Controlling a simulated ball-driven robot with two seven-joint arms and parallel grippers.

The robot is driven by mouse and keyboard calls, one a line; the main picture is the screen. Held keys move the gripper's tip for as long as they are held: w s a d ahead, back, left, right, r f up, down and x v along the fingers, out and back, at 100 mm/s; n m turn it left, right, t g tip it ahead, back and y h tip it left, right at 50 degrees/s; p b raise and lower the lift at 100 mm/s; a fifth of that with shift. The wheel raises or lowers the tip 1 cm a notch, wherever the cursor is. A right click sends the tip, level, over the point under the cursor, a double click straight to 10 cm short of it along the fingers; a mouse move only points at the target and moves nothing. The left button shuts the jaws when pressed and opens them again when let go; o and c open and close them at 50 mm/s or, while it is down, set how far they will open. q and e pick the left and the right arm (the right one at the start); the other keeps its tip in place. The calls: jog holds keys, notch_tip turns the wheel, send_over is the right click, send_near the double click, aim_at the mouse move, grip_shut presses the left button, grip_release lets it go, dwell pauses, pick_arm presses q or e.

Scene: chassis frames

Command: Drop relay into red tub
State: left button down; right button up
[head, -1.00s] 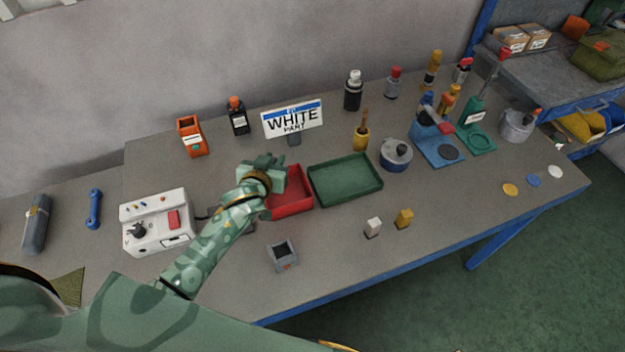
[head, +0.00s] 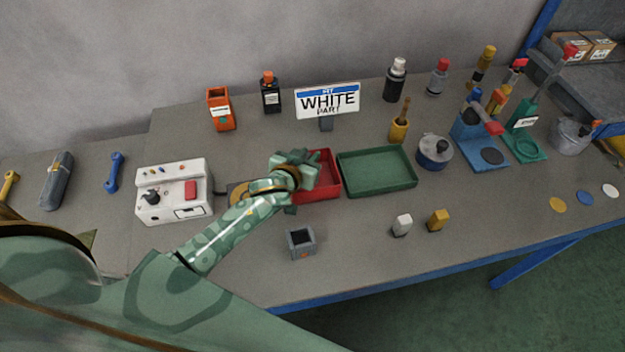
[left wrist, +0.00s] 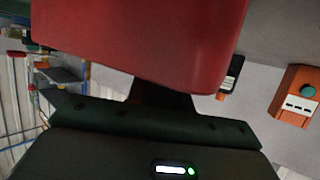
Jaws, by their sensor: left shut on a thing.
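The red tub (head: 328,178) stands on the bench in the head view, against the left side of a green tray. My left gripper (head: 302,170) is over the left part of the tub and hides that part. It is shut on the relay, which the hand hides in the head view. In the left wrist view a large smooth red surface (left wrist: 150,40) fills the top, just beyond the dark gripper body. I cannot tell whether it is the tub or the held piece. The fingertips are hidden there. My right gripper is not in view.
The green tray (head: 378,190) is empty. A white block (head: 402,225) and a yellow block (head: 437,220) lie in front of it. A grey open box (head: 301,243) stands nearer. A white control box (head: 174,192) is left. A "WHITE PART" sign (head: 328,101) stands behind.

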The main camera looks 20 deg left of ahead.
pick_arm(q)
jog(key=shift+r, duration=0.1)
jog(key=c, duration=1.1)
grip_release()
jog(key=shift+c, duration=0.2)
jog(key=shift+s, duration=0.15)
jog(key=p+v, duration=0.2)
jog(key=v, duration=0.9)
jog(key=shift+s+p, duration=0.35)
jog(key=shift+s, duration=0.05)
